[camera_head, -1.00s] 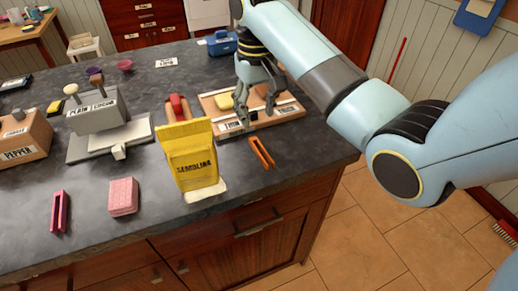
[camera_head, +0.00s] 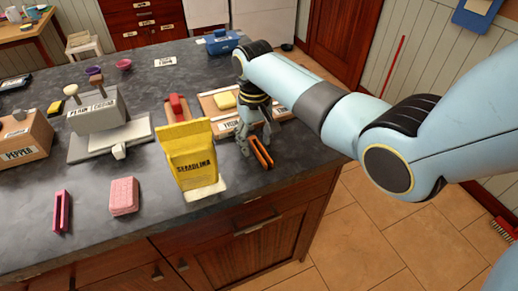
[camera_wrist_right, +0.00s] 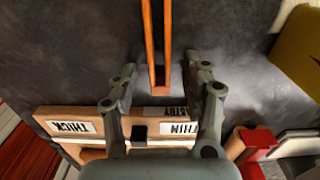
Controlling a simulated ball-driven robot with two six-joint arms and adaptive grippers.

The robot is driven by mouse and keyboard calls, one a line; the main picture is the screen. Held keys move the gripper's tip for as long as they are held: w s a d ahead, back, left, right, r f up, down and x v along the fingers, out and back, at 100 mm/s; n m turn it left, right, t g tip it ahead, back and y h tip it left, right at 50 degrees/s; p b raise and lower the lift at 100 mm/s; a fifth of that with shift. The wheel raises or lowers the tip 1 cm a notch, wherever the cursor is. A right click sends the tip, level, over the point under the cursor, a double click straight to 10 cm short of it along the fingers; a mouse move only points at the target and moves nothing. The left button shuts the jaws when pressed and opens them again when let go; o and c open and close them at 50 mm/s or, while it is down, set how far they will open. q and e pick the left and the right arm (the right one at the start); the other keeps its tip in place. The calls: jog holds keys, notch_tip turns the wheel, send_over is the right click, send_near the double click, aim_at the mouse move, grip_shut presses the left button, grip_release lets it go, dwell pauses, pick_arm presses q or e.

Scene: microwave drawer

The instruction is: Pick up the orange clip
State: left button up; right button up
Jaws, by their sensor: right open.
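The orange clip (camera_head: 261,153) lies on the dark countertop, to the right of the yellow semolina packet (camera_head: 191,155). In the right wrist view the clip (camera_wrist_right: 157,50) runs up from between my fingertips to the top edge, with its closed end nearest me. My right gripper (camera_head: 256,147) is low over the counter beside the clip; in its wrist view the gripper (camera_wrist_right: 158,62) is open, with one finger on each side of the clip and a gap on both sides. My left gripper is not in view.
A wooden board with "thick" and "thin" labels (camera_wrist_right: 75,127) lies behind the clip. A pink clip (camera_head: 60,211) and a pink block (camera_head: 124,196) lie to the left. The counter's front right edge is close to the orange clip.

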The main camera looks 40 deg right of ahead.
jog(key=c, duration=0.8)
jog(key=shift+r, duration=0.15)
